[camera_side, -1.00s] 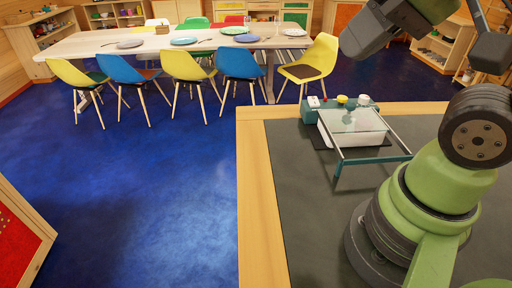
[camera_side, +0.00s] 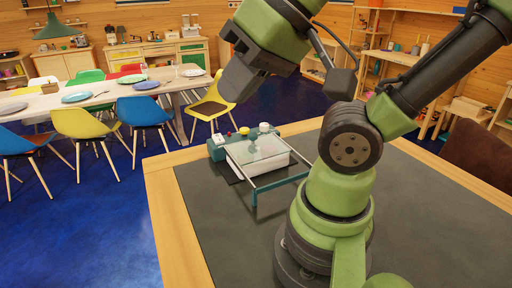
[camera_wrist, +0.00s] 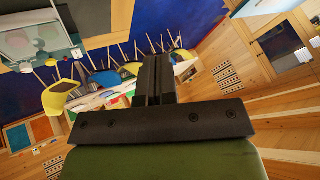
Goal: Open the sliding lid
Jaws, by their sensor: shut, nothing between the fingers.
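A white box (camera_side: 282,163) stands on the dark table mat under a clear glass lid (camera_side: 258,148).
A teal block (camera_side: 215,151) with small white, red and yellow parts and a white cup (camera_side: 264,127) sit at the unit's back edge. The dark mat (camera_side: 232,225) is clear in front. A wooden border (camera_side: 178,225) edges the table. Chairs and a dining table (camera_side: 100,95) stand beyond.

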